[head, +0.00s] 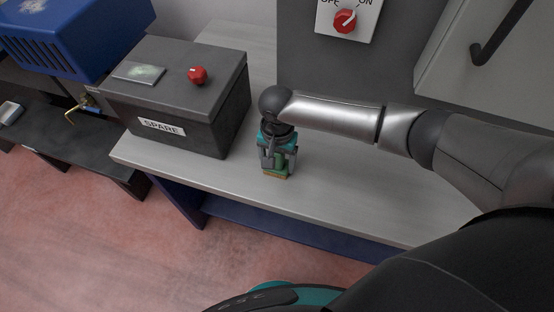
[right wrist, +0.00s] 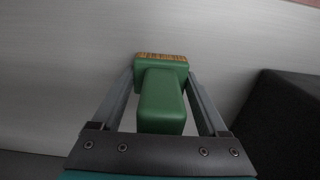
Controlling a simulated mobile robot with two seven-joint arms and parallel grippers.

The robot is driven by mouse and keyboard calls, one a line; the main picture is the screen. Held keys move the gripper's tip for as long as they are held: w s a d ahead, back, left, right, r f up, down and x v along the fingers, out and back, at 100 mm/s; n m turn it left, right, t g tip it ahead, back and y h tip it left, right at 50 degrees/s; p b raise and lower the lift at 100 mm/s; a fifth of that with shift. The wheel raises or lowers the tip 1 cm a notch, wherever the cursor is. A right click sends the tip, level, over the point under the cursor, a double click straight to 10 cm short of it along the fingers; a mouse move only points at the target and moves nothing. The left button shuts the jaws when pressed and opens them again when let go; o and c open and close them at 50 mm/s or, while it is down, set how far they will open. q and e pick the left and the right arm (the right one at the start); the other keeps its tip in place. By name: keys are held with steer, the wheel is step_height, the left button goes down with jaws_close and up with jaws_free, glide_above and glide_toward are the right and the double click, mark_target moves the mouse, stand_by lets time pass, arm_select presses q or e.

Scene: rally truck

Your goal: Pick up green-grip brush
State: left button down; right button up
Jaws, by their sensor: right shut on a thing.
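The green-grip brush (head: 281,163) is at the middle of the grey bench top, with its tan bristles lowest. My right gripper (head: 278,160) is above it, pointing down, and shut on its green grip. In the right wrist view the brush (right wrist: 161,98) sits between the two fingers of the right gripper (right wrist: 163,90), with its bristle end beyond them. I cannot tell whether the bristles touch the bench. My left gripper is not in view.
A dark box labelled SPARE (head: 187,98) with a red knob (head: 197,75) stands on the bench (head: 330,185), left of my right gripper. A grey panel with a red switch (head: 345,20) is behind. The bench top to the right front is clear.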

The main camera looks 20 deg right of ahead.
steer(key=shift+r, duration=0.1)
step_height(320, 180, up, 20)
steer(key=p, duration=0.3)
steer(key=shift+p, duration=0.3)
steer(key=o, duration=0.8)
steer(key=c, duration=1.1)
